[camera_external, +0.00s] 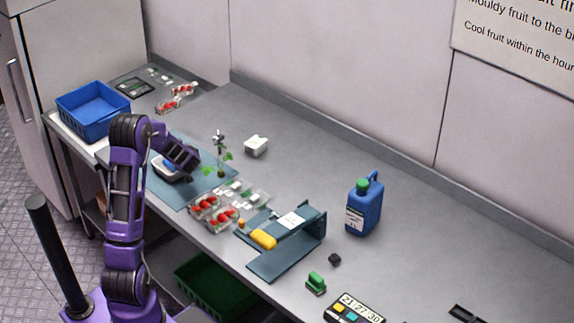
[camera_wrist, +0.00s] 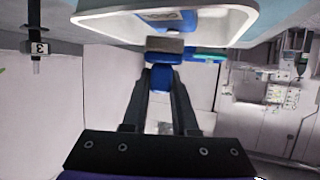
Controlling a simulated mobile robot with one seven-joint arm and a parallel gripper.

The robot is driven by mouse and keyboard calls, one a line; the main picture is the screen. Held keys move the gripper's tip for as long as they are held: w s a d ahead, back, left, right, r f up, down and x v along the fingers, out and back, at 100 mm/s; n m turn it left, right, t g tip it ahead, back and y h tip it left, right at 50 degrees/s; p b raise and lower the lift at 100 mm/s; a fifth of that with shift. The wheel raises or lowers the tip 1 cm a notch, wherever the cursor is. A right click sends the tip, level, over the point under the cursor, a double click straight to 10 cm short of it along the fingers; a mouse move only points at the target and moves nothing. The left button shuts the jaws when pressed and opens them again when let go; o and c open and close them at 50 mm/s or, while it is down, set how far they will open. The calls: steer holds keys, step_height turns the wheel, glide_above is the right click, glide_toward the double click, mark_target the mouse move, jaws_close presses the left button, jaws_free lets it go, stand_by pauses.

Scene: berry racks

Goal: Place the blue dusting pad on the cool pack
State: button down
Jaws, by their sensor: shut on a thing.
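My gripper (camera_external: 177,160) is low over the blue mat at the left of the bench. In the wrist view its two dark fingers (camera_wrist: 161,80) are shut on a small blue piece (camera_wrist: 161,76) with a grey block (camera_wrist: 165,45) at its far end, which I take for the blue dusting pad. The held piece is right at a white dish (camera_external: 160,175), which fills the top of the wrist view (camera_wrist: 105,28). Blue (camera_external: 168,163) shows at the dish; whether it is the pad or the dish's contents, and whether they touch, I cannot tell.
Clear punnets of red berries (camera_external: 215,210) lie in front. A white tub (camera_external: 256,146), a blue jug (camera_external: 364,205) and a blue crate (camera_external: 92,112) stand around.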

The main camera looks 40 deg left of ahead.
steer(key=shift+f, duration=0.85)
steer(key=shift+f, duration=0.15)
steer(key=c, duration=0.7)
jaws_free()
steer(key=shift+r, duration=0.2)
steer(key=shift+d+r, duration=0.1)
steer(key=shift+d, duration=0.2)
steer(key=p+v, duration=0.1)
steer(key=v, duration=1)
steer(key=shift+s+d, duration=0.1)
steer(key=shift+s, duration=0.1)
